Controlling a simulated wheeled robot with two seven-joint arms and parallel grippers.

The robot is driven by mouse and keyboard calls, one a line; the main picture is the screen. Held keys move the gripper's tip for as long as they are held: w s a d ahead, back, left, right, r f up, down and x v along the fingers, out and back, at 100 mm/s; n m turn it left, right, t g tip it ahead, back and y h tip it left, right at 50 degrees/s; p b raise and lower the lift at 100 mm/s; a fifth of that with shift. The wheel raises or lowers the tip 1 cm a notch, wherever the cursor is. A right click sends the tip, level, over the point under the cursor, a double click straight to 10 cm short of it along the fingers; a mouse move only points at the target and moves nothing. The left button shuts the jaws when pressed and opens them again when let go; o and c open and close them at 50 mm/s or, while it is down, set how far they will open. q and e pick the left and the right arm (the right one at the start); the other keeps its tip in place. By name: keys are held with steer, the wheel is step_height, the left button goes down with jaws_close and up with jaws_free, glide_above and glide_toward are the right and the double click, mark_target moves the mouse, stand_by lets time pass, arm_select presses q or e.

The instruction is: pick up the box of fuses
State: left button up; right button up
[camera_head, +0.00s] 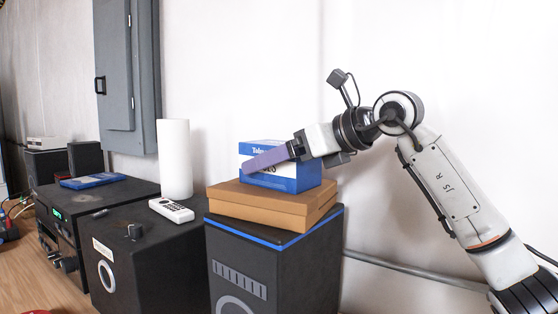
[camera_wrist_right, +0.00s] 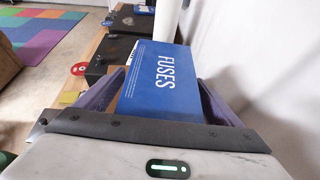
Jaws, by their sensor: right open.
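The box of fuses (camera_head: 296,181) is blue and white and lies on a flat brown cardboard box. In the right wrist view its blue face (camera_wrist_right: 158,75) reads "FUSES". My right gripper (camera_head: 262,160) reaches in from the right in the head view, with one purple finger crossing in front of the fuse box. In the right wrist view the two purple fingers of the gripper (camera_wrist_right: 160,90) stand on either side of the box, open around it. I cannot tell whether either finger touches it. My left gripper is not in view.
The cardboard box (camera_head: 262,207) sits on a black cabinet (camera_head: 318,262) against the white wall. To the left are a white cylinder (camera_head: 174,160), a remote (camera_head: 171,210) and black speaker-like units. A grey pipe (camera_head: 420,272) runs along the wall.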

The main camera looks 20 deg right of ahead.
steer(key=c, duration=1.3)
steer(key=shift+o, duration=0.2)
steer(key=shift+r, duration=0.1)
